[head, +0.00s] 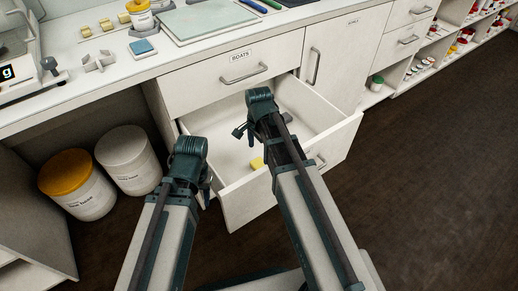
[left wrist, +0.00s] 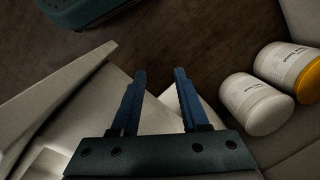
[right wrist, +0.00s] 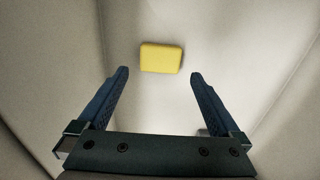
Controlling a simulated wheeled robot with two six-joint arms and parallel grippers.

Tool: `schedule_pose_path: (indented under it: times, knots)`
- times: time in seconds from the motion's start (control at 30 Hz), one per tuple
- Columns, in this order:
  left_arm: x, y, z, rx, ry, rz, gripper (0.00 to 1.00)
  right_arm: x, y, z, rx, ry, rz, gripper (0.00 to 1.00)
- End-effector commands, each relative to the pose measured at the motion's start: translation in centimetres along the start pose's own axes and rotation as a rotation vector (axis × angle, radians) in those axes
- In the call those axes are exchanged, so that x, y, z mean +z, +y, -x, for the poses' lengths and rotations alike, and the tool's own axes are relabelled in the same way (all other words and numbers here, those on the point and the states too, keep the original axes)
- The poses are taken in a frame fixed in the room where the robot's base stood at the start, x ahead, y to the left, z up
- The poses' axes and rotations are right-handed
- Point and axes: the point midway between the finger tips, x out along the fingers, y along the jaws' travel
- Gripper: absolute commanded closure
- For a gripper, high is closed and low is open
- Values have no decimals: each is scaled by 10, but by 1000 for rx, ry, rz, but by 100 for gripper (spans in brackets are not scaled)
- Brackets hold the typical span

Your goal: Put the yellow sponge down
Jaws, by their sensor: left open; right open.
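The yellow sponge (head: 257,163) lies on the floor of the open drawer (head: 228,127). In the right wrist view the sponge (right wrist: 161,58) is a small yellow block just beyond my open fingertips, apart from them. My right gripper (right wrist: 158,75) is open and empty inside the drawer; in the head view the right gripper (head: 240,131) hangs over the drawer. My left gripper (left wrist: 160,72) is open and empty at the drawer's left front, partly hidden by its own wrist in the head view.
Two large tubs, one with an orange lid (head: 77,184) and one white (head: 128,159), stand under the counter at left. A closed drawer (head: 235,72) is above the open one. A blue sponge (head: 143,48) lies on the counter. Dark floor (head: 430,190) is clear at right.

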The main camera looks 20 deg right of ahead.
Motion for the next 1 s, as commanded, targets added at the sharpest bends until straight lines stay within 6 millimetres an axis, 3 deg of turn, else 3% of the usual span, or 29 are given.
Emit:
schedule_pose_path:
  times: [0.03,0.3,1.0]
  knots:
    - [1,-1,16,2,0,1,55,0,0,16,0,0,0,0]
    - [3,-4,50,5,0,1,55,0,0,50,0,0,0,0]
    - [3,-5,57,5,0,1,55,2,1,58,1,1,14,0]
